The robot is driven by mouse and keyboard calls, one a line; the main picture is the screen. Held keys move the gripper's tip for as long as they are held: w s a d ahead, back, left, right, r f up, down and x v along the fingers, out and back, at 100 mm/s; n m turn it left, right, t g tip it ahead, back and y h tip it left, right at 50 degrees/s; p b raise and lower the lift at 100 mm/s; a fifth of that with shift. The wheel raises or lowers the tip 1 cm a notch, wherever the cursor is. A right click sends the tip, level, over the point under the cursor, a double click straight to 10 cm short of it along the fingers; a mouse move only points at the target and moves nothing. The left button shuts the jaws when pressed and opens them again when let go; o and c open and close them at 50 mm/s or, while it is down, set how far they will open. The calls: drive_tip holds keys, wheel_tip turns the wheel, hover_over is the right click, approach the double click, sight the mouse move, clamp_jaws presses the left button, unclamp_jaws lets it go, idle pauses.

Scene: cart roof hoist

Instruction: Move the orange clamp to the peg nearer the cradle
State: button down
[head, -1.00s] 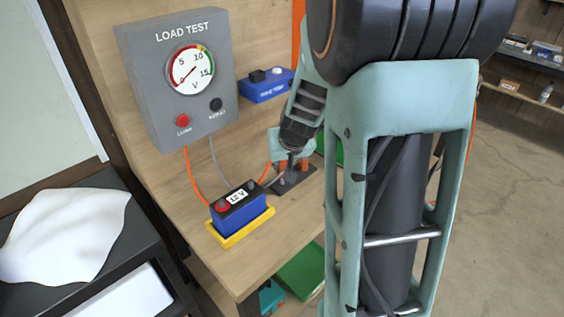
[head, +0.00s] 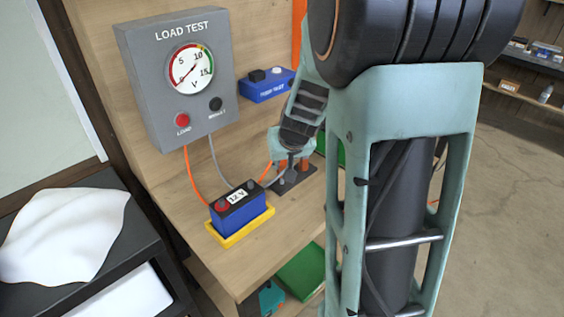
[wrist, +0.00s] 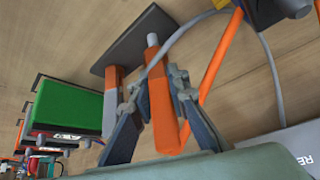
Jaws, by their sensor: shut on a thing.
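My gripper (head: 290,160) is low over a dark base plate (head: 286,184) on the wooden bench, right of the battery. In the wrist view my gripper (wrist: 157,85) is shut on the orange clamp (wrist: 163,115), its fingers on both sides. An orange cable runs up and right from there. A second orange upright piece with a grey end (wrist: 111,85) stands beside the left finger. Which piece is a peg, and whether the clamp touches a peg or the plate (wrist: 130,50), I cannot tell. The yellow cradle (head: 258,226) holds a blue 12 V battery (head: 242,216).
A grey load test box (head: 178,75) with a dial stands behind. Its orange and grey cables pass near the battery towards my gripper. A small blue box (head: 265,88) is at the back. A green box (wrist: 65,115) shows left in the wrist view. The front bench top is clear.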

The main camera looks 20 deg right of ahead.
sight(283, 168)
drive_tip(key=shift+f+b, duration=1.6)
drive_tip(key=shift+b, duration=0.2)
drive_tip(key=c, duration=1.8)
unclamp_jaws()
drive_tip(key=shift+v, duration=3.75)
